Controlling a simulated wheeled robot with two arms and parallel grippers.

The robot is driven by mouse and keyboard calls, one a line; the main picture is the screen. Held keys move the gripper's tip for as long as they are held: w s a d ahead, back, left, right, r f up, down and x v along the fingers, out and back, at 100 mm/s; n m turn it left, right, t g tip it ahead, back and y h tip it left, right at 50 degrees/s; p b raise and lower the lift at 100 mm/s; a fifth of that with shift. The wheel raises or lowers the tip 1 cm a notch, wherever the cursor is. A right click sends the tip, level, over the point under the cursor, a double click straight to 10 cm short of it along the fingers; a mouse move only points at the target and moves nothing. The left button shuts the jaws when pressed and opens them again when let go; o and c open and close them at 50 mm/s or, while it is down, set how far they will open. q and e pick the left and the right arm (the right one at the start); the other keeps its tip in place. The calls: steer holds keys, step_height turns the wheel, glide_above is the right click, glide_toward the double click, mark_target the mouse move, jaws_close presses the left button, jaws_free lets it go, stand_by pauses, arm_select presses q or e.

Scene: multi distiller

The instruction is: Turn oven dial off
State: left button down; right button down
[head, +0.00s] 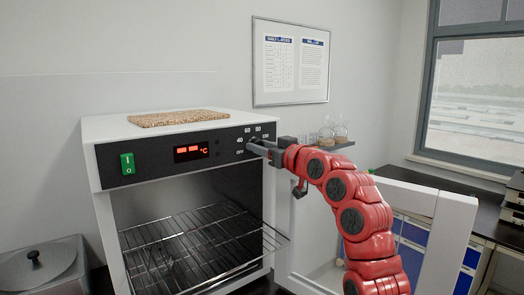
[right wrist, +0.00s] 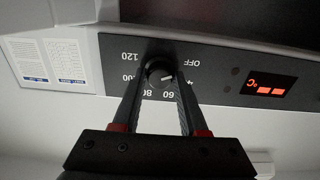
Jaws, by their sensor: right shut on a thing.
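The white oven (head: 103,190) has a dark control panel with a small round dial near its right end. In the right wrist view the dial (right wrist: 158,75) sits between my fingertips, ringed by upside-down marks from OFF to 120. Its pale pointer line appears to point right, roughly between 40 and OFF; one finger partly covers the 40 mark. My left gripper is not in view.
The red display (head: 190,151) and green switch (head: 127,163) are on the panel. The oven door (head: 440,215) stands open at right, with wire racks (head: 205,245) inside and one sticking out. A brown slab (head: 178,117) lies on top. Flasks (head: 333,132) stand on a shelf behind my arm.

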steer(key=c, duration=0.9)
jaws_free()
steer(key=o, duration=0.5)
steer(key=shift+w+a, duration=0.15)
steer(key=shift+w, duration=0.05)
steer(key=shift+c, duration=0.2)
steer(key=shift+s, duration=0.2)
steer(key=b+v, duration=0.3)
steer(key=v, duration=1.4)
